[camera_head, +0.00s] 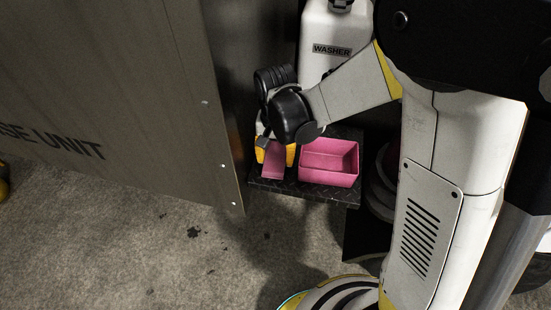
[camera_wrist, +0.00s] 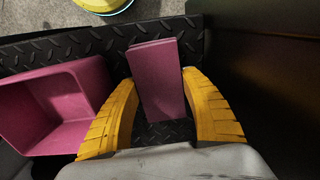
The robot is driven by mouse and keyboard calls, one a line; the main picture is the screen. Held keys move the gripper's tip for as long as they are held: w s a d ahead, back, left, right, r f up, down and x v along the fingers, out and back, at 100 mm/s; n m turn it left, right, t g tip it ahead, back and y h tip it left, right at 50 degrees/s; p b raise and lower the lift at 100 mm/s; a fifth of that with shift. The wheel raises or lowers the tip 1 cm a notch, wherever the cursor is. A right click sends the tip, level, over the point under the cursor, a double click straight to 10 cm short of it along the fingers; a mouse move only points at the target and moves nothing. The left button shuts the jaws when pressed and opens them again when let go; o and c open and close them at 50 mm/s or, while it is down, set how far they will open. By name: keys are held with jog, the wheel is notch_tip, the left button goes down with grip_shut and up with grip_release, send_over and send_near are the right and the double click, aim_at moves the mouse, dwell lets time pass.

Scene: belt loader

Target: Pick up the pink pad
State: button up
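The pink pad (camera_head: 274,161) is a flat rectangular slab at the left part of a dark tread-plate shelf, left of a pink open box. In the wrist view the pad (camera_wrist: 157,80) lies between the two yellow fingers of my gripper (camera_wrist: 160,78). The right fingertip is at the pad's right edge, and the left fingertip is very close to its left edge. I cannot tell whether both touch it. In the head view my gripper (camera_head: 276,152) is down at the pad, and my wrist hides part of it.
The pink open box (camera_head: 330,177) stands close on the right of the pad, on the shelf (camera_head: 300,191). A white washer bottle (camera_head: 330,30) stands behind. A large metal panel (camera_head: 120,80) rises close on the left. The concrete floor in front is open.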

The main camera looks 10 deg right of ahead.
aim_at(276, 156)
dwell(0.3)
notch_tip(276, 156, up, 10)
jog(key=p, duration=0.4)
jog(key=o, duration=0.5)
jog(key=c, duration=0.4)
